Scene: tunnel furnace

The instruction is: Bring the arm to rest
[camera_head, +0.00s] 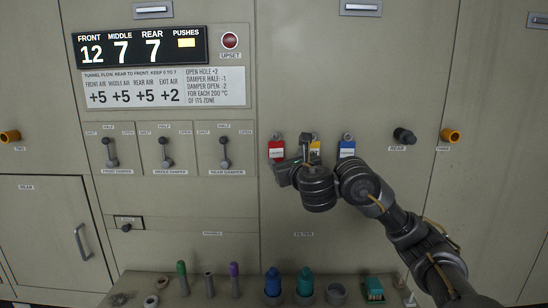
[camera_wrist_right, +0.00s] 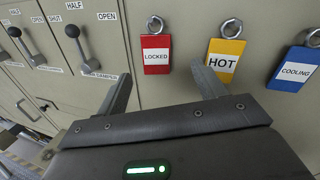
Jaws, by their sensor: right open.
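My right arm (camera_head: 400,225) comes in from the lower right and reaches up to the furnace panel. Its gripper (camera_head: 292,158) is in front of the red and yellow tags. In the wrist view the right gripper (camera_wrist_right: 165,84) is open, its two fingers apart with nothing between them. The red LOCKED tag (camera_wrist_right: 156,57) hangs beyond the gap. The yellow HOT tag (camera_wrist_right: 224,60) hangs just beyond the right fingertip; I cannot tell whether they touch. The blue COOLING tag (camera_wrist_right: 296,69) hangs further right. My left gripper is not in view.
Three damper levers (camera_head: 166,153) stand left of the tags, below a display (camera_head: 141,47) reading 12, 7, 7. A dark knob (camera_head: 404,136) and an orange-ringed one (camera_head: 450,135) stick out at right. A bottom ledge (camera_head: 130,285) holds plugs, cups and a teal block.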

